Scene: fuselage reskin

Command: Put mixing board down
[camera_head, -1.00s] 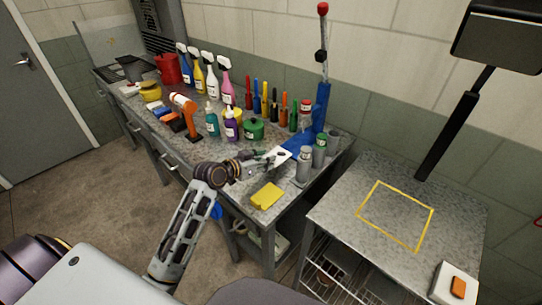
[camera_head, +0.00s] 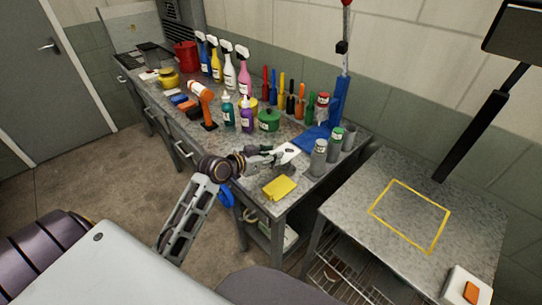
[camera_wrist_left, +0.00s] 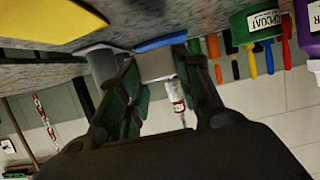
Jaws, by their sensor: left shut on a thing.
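The mixing board, a small pale plate (camera_head: 288,151), is at the tip of my left gripper (camera_head: 274,154) in the head view, over the front right part of the long workbench (camera_head: 305,190). The left gripper is shut on it. In the left wrist view the board (camera_wrist_left: 155,66) shows as a grey-white slab between the two fingers. The gripper hides part of it, and I cannot tell whether it touches the bench top. My right gripper is not in view.
Grey-bodied cans (camera_head: 318,158) stand just right of the board, with a blue sheet (camera_head: 312,138) behind. A green tub (camera_head: 269,120) and bottles stand behind left. The side table's yellow-outlined square (camera_head: 410,215) is empty.

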